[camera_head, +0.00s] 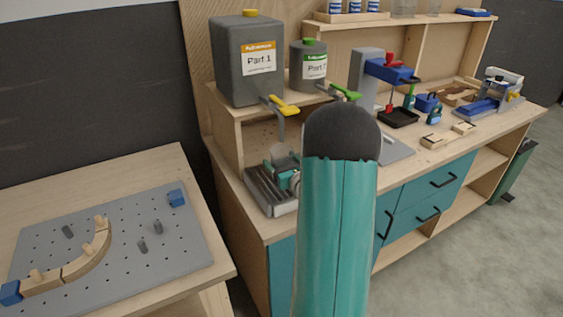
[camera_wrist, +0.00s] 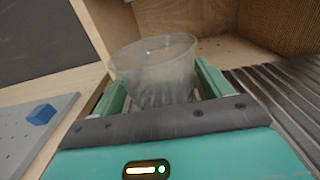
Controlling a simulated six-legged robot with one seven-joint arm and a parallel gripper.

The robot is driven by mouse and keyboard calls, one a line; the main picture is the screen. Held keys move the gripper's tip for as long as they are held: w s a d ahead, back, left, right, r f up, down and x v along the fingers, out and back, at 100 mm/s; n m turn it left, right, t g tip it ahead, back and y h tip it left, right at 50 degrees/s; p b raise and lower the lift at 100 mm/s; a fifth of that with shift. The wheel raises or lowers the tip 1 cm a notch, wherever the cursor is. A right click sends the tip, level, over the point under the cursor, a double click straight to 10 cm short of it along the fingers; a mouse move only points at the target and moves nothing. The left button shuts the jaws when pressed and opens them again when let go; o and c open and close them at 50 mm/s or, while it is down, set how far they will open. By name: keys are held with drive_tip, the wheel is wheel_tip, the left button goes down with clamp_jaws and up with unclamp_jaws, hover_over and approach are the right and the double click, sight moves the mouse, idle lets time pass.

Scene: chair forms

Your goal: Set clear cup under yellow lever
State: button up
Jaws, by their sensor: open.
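The clear cup (camera_wrist: 155,68) stands upright between the two fingers of my gripper (camera_wrist: 161,86) in the wrist view. The fingers are open, one on each side of the cup; whether either touches it I cannot tell. In the head view my gripper (camera_head: 284,172) is over the ribbed grey drip tray (camera_head: 266,192), and the cup (camera_head: 282,153) shows faintly there. The yellow lever (camera_head: 284,106) is on the spout of the grey "Part 1" canister (camera_head: 246,85), above the cup. My arm hides part of the area to the right.
A smaller canister (camera_head: 308,72) with a green lever (camera_head: 345,93) stands to the right. Both canisters are on a wooden shelf with an upright side panel (camera_head: 222,125) close to the tray. A pegboard plate (camera_head: 150,255) with curved wooden parts lies on the left table.

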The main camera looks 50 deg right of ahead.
drive_tip(key=shift+s+r, duration=0.1)
drive_tip(key=shift+r, duration=0.05)
drive_tip(key=v, duration=1.2)
drive_tip(key=w+a+r+n+g+y, duration=0.1)
drive_tip(key=a+r+n+g+y, duration=0.1)
drive_tip(key=a+n+y, duration=0.6)
drive_tip(key=w+a+r+n+g+y, duration=0.25)
drive_tip(key=a+n, duration=0.25)
drive_tip(key=a, duration=0.8)
drive_tip(key=a+r+n+g+y, duration=0.2)
drive_tip(key=a+r+n+y, duration=0.15)
drive_tip(key=a+n, duration=0.45)
drive_tip(key=s+a+f+n+g+h, duration=0.1)
drive_tip(key=s+a+n+g, duration=0.6)
drive_tip(key=a, duration=0.3)
drive_tip(key=s+r+n+t+h, duration=0.2)
drive_tip(key=s+r+n+h, duration=0.2)
drive_tip(key=n+h, duration=0.3)
drive_tip(key=s+n, duration=0.1)
drive_tip(key=n, duration=0.3)
drive_tip(key=shift+s+d+n, duration=0.3)
drive_tip(key=shift+s+d, duration=0.1)
